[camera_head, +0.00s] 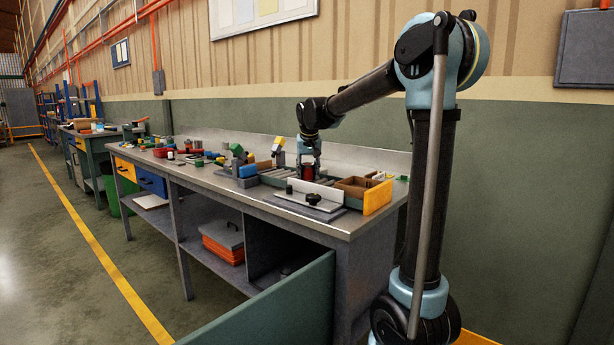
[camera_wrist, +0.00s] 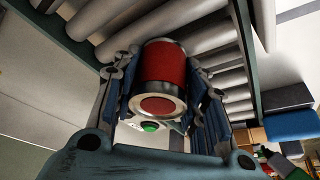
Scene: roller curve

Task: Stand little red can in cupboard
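The little red can (camera_head: 308,171) is at the roller track (camera_head: 273,178) on the bench. In the wrist view the red can (camera_wrist: 166,66) has a silver rim and shows its round end towards the camera. My gripper (camera_wrist: 164,92) has its fingers close against both sides of the can, and rollers lie just behind it. My gripper (camera_head: 309,162) also shows in the head view, pointing down. The cupboard (camera_head: 262,235) is the dark compartment under the near end of the bench. A green panel (camera_head: 285,308), apparently its door, stands open in front. Most of its inside is hidden.
A grey plate with a black knob (camera_head: 313,198) and a wooden box (camera_head: 356,187) with a yellow end sit on the bench near the can. Small parts crowd the bench's far end. The floor in front is clear.

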